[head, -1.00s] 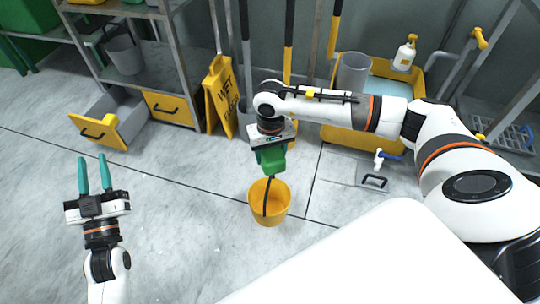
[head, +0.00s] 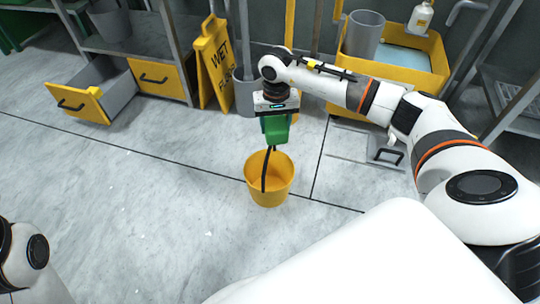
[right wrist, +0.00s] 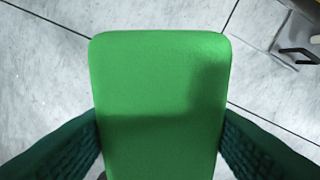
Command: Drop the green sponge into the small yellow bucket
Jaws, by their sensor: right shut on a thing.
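The green sponge (head: 276,130) is held in my right gripper (head: 275,138), which points down in the head view. In the right wrist view the sponge (right wrist: 158,95) fills the middle, with dark green fingers pressed on both sides. The small yellow bucket (head: 282,190) stands upright on the floor just below the sponge in the head view. The sponge appears above the bucket's far rim, apart from it. A black strip, likely the handle, crosses the bucket's opening up towards the sponge. The bucket does not show in the right wrist view. My left gripper is out of view.
A yellow wet floor sign (head: 213,62) and a grey bin (head: 245,97) stand behind. A yellow sink (head: 418,75) with a grey cylinder (head: 362,35) is at the back right. An open yellow-fronted drawer (head: 80,103) juts out at left. Floor around the bucket is clear.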

